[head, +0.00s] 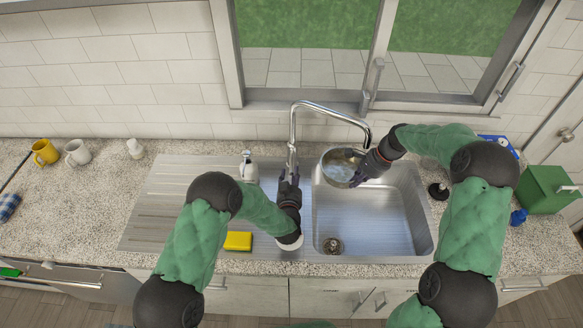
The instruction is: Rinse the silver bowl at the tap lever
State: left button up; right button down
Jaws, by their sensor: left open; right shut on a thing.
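The silver bowl (332,172) is held at the back of the sink basin (345,222), just left of the spout tip. My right gripper (357,174) is shut on its right rim. The inside of the bowl looks pale and shiny; I cannot tell whether it holds water. The tall curved tap (294,126) stands behind the sink, its spout reaching right. No running stream is clear. My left gripper (289,176) is open and upright at the tap's foot. The tap lever is not clearly visible there, and I cannot tell whether the gripper touches it.
A yellow sponge (238,241) lies on the drainboard (165,222). A white soap bottle (248,168) stands left of my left gripper. A yellow mug (45,152) and a white mug (77,152) stand far left. A green box (548,190) is at the right. The basin's front is clear around the drain (333,245).

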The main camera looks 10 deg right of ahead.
pick_arm(q)
jog(key=shift+v, duration=2.55)
jog(key=shift+w+r, duration=0.1)
grip_shut()
notch_tip(320, 180, up, 10)
jog(key=a+n+g, duration=0.2)
jog(key=n+g, duration=0.2)
jog(key=w+d+f, duration=0.3)
jog(key=w+f, duration=0.4)
jog(key=w, duration=0.1)
jog(key=shift+w+f, duration=0.2)
jog(key=shift+f, duration=0.2)
